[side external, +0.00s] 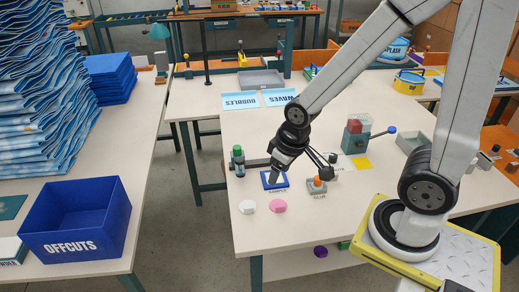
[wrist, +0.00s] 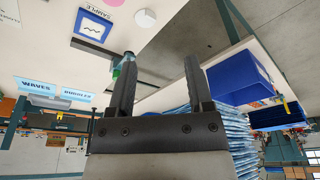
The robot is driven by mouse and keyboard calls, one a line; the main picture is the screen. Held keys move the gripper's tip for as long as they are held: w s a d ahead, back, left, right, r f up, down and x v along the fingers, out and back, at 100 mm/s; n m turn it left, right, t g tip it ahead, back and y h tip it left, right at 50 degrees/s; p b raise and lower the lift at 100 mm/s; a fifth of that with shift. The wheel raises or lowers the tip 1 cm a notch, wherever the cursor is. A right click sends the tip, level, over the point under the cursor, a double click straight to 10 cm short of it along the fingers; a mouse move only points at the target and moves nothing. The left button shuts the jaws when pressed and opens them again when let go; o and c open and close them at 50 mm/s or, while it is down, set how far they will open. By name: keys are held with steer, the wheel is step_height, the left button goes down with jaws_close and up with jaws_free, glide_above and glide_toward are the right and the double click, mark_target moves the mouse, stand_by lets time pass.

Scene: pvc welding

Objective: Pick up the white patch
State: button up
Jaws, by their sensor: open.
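The white patch (side external: 247,207) is a small round disc lying flat near the front left of the main table. It also shows at the top of the wrist view (wrist: 145,18). A pink patch (side external: 278,206) lies to its right; only its edge shows in the wrist view. My gripper (side external: 332,169) is open and empty, above the table, to the right of and beyond the white patch. In the wrist view its two dark fingers (wrist: 160,58) stand wide apart with nothing between them. They do not touch the white patch.
A blue-framed SAMPLE tile (side external: 286,183) lies beyond the patches, partly hidden by my wrist. An orange-topped GLUE item (side external: 317,186) is close to my gripper. A blue OFFCUTS bin (side external: 75,222) sits on the left table, across a floor gap.

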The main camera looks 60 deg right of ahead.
steer(key=m+t+y, duration=0.2)
steer(key=m+y, duration=1)
steer(key=m, duration=1)
glide_toward(251, 211)
steer(key=shift+w+a+r, duration=0.1)
steer(key=shift+a+r, duration=0.1)
steer(key=shift+a, duration=0.25)
steer(key=shift+w+a+r, duration=0.1)
steer(key=shift+a+r, duration=0.15)
steer(key=shift+a, duration=0.2)
steer(key=shift+w+d+f+m+t+y, duration=0.15)
steer(key=shift+d+f+m+t+y, duration=0.15)
steer(key=shift+d+f+t, duration=0.1)
steer(key=shift+x, duration=4)
steer(key=shift+f, duration=0.15)
jaws_close()
